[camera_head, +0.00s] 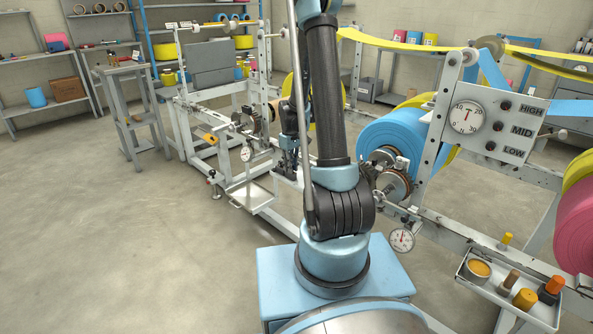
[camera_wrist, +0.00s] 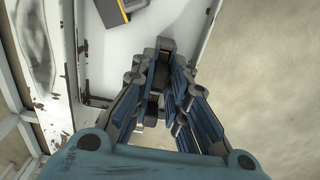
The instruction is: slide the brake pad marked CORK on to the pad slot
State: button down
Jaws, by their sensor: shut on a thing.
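My gripper (camera_wrist: 163,72) is low over a white, chipped metal tray (camera_wrist: 98,52) in the wrist view. Its fingers are shut on a small dark piece, mostly hidden between them. No CORK marking can be read, so I cannot tell whether it is the brake pad. A dark grey block with a yellow edge (camera_wrist: 118,10) lies on the tray past the fingertips. In the head view my gripper (camera_head: 289,160) hangs behind my arm, beside the machine frame. I cannot make out the pad slot in either view.
A blue roll (camera_head: 385,135) and a toothed metal disc (camera_head: 392,186) sit right of my arm. A dial panel with HIGH, MID and LOW (camera_head: 487,122) stands beyond. A parts tray (camera_head: 463,280) holds several small items. The floor at left is clear.

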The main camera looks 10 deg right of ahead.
jog(key=shift+r, duration=0.1)
jog(key=shift+s+r, duration=0.1)
jog(key=shift+r, duration=2.25)
jog(key=c, duration=2.2)
grip_release()
grip_shut()
